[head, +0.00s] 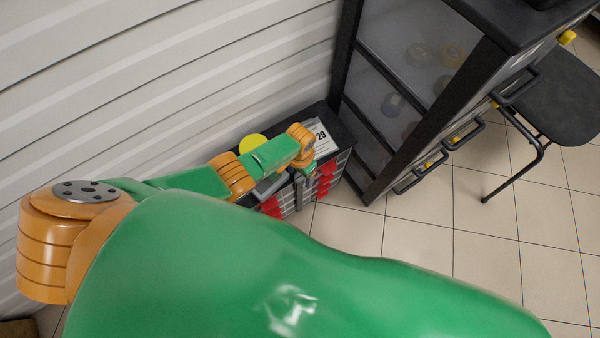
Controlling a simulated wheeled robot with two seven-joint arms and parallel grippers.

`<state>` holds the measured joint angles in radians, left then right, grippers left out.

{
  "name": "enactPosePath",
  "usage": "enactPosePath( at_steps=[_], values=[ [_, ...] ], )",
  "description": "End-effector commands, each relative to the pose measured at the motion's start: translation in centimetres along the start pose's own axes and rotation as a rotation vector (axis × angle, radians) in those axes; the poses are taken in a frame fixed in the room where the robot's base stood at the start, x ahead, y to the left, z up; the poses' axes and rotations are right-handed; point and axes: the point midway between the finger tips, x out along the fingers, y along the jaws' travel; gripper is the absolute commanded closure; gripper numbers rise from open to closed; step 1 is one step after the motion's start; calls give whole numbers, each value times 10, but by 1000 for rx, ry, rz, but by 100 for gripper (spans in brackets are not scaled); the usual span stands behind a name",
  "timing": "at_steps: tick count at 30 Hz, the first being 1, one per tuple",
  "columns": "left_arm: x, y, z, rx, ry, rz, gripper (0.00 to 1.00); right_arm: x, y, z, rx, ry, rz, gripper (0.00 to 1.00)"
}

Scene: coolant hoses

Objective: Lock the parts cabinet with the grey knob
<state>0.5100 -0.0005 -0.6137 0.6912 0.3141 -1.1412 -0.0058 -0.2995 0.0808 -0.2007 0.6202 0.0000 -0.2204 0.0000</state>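A low dark cabinet (342,136) with small red and grey drawers stands against the wall, in the middle of the head view. I take it for the parts cabinet. My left arm reaches over its top from the left. My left gripper (304,174) is small and partly hidden by its own wrist, close to the cabinet's drawer front. I cannot tell whether it touches the front or whether its fingers are open. I cannot make out the grey knob; the wrist and gripper cover part of the front. My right gripper does not show.
A card marked 29 (321,139) and a yellow round thing (252,144) are at the cabinet's top. A tall black cabinet (385,100) with clear panels and handles stands close on the right. A dark stool (556,98) is farther right. The tiled floor (420,222) in front is clear.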

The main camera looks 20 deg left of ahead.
Motion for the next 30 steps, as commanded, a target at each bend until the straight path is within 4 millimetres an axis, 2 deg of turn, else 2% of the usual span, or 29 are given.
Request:
enactPosePath(
  at_steps=[7, 12, 15, 18, 30],
  values=[
    [-5, 0, 0, 1, 1, 0, 27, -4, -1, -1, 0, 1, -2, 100],
    [-46, 0, 0, 0, 2, 2, 27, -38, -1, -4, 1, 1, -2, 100],
    [-63, 0, 0, 0, 2, 0, 27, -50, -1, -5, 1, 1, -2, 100],
    [-72, 0, 0, 0, 1, 0, 27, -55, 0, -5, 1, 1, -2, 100],
    [-71, 0, 0, 0, 0, 0, 27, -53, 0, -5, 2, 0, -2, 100]
  ],
)
